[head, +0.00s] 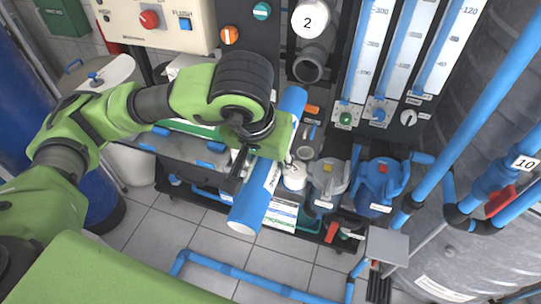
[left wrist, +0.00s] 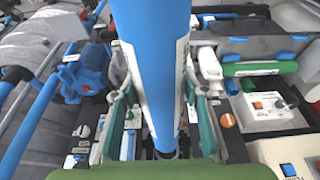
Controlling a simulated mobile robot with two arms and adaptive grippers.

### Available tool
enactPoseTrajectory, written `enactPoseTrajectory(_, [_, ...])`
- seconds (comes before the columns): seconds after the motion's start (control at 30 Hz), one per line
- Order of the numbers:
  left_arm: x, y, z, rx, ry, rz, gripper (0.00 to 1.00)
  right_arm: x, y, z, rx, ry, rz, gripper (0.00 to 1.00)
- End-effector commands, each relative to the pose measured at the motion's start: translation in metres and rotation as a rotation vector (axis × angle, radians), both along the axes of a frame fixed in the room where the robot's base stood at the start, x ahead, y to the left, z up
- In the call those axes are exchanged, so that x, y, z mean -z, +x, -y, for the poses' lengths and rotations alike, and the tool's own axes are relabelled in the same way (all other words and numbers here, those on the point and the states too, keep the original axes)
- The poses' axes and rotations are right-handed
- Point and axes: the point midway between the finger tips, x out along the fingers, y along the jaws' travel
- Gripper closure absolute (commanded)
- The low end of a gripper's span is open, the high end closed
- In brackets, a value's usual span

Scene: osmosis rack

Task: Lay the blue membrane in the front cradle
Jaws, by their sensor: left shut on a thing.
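My left gripper (head: 246,168) is shut on the blue membrane (head: 245,212), a long blue tube with a white label, around its middle. The tube is held above the bench, slanting from upper right to lower left in the head view. In the left wrist view the blue membrane (left wrist: 153,60) runs upright between the fingers. A grey bed with blue pads (head: 180,148) lies left of the tube and looks empty; it seems to be the front cradle. It also shows in the left wrist view (left wrist: 245,47). My right gripper is not in view.
A green tube (left wrist: 258,69) lies behind the grey bed. Blue and grey valve housings (head: 378,185) stand right of the membrane. A control box (head: 165,22) and flow tubes (head: 370,60) are at the back.

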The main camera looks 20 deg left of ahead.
Motion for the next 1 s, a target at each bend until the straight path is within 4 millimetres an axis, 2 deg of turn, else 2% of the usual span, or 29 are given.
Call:
enactPoseTrajectory(0.37, [0.001,0.0,-0.001,-0.021,0.0,0.003,0.87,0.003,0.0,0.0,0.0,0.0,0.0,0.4])
enactPoseTrajectory(0.73, [0.01,0.0,-0.021,-0.339,0.0,0.004,0.87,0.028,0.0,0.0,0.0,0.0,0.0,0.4])
enactPoseTrajectory(1.0, [0.013,0.001,-0.039,-0.607,0.001,0.004,0.87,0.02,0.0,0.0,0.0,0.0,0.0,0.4])
